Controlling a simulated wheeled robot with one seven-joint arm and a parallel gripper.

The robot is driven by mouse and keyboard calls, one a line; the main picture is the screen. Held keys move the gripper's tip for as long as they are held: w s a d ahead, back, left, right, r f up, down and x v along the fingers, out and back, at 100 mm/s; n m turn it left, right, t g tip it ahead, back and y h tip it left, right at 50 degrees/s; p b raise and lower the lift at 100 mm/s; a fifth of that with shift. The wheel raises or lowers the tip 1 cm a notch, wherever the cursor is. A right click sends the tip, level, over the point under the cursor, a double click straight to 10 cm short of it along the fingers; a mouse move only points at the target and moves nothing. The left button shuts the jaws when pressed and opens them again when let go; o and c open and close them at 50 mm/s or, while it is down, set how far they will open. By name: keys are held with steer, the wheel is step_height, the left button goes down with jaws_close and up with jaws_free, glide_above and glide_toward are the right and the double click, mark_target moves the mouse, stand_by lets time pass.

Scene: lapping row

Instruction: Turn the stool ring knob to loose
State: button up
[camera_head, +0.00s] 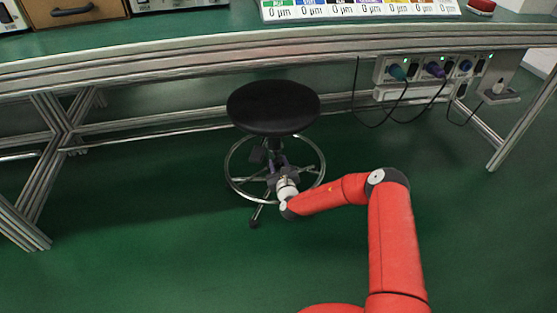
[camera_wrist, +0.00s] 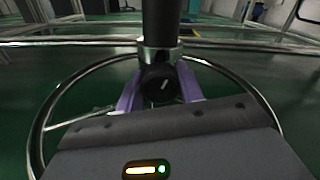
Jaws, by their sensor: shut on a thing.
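The stool has a round black seat (camera_head: 273,107) and stands in front of the workbench. Its chrome foot ring (camera_head: 229,166) circles the column below the seat. In the wrist view the black ring knob (camera_wrist: 160,85) has a white mark and sits on a metal collar (camera_wrist: 150,53) around the black column (camera_wrist: 161,22). My gripper (camera_wrist: 160,92) has its purple fingers on both sides of the knob and is shut on it. In the head view my gripper (camera_head: 279,168) is at the column inside the ring, and the knob is hidden there.
The workbench (camera_head: 200,60) runs across above and behind the stool. Its frame legs (camera_head: 55,125) stand at the left. A socket strip (camera_head: 430,68) with hanging cables is at the right. Green floor (camera_head: 150,230) around the stool is clear.

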steer(key=m+p, duration=0.3)
steer(key=m, duration=0.3)
steer(key=shift+d+m, duration=0.1)
steer(key=shift+m, duration=0.2)
steer(key=m+p, duration=0.1)
steer(key=m, duration=0.9)
steer(key=shift+m+p, duration=0.4)
steer(key=m, duration=0.5)
steer(key=shift+m, duration=0.3)
steer(key=o, duration=1)
